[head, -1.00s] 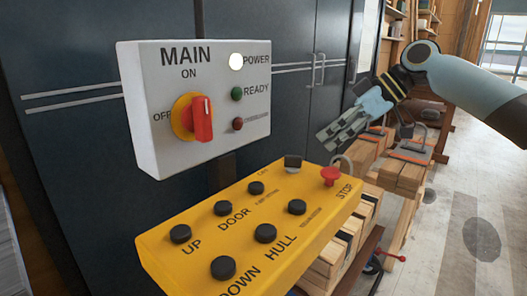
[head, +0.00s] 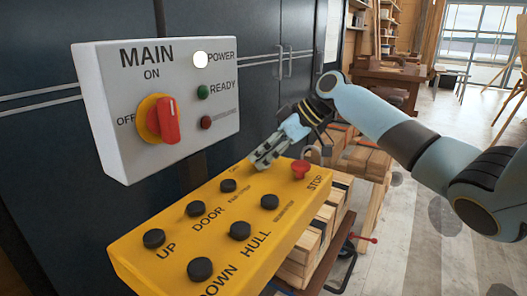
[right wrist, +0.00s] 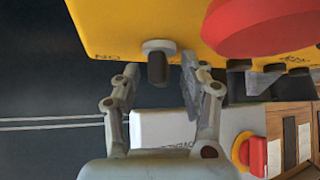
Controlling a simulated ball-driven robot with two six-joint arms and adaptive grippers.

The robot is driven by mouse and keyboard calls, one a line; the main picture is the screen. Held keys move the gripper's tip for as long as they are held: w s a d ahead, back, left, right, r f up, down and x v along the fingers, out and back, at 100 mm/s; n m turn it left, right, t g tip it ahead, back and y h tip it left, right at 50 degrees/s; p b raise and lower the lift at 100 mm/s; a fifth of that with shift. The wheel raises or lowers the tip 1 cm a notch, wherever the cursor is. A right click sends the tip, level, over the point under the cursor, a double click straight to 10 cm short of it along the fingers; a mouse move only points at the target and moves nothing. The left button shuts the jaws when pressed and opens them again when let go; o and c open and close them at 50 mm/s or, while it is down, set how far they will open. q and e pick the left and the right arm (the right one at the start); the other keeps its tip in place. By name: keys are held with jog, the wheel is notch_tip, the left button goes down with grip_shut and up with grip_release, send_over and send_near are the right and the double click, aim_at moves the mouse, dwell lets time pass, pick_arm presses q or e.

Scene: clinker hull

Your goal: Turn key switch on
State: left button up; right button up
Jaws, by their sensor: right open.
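The key switch (right wrist: 157,64) shows in the right wrist view as a dark key in a pale round collar, on the yellow control box (right wrist: 110,25), near upside-down lettering that appears to read ON. In the head view the yellow box (head: 130,255) stands below the grey panel, and my right gripper hides the key switch. My right gripper (head: 260,158) is over the box's back edge. In the right wrist view my right gripper (right wrist: 160,78) is open, with the key between its two fingers in the picture. I see no clear contact. My left gripper is not in view.
A red stop button (head: 300,169) sits close to my right gripper. Several black buttons (head: 239,230) line the box. The grey MAIN panel (head: 110,120) carries an upright red knob (head: 168,121) and a lit white lamp (head: 200,60). Stacked timber (head: 360,160) stands behind right.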

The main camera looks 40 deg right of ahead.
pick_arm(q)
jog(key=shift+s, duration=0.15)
pick_arm(e)
jog(key=shift+c, duration=0.2)
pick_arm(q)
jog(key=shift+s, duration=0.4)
pick_arm(e)
jog(key=shift+r, duration=0.2)
grip_shut()
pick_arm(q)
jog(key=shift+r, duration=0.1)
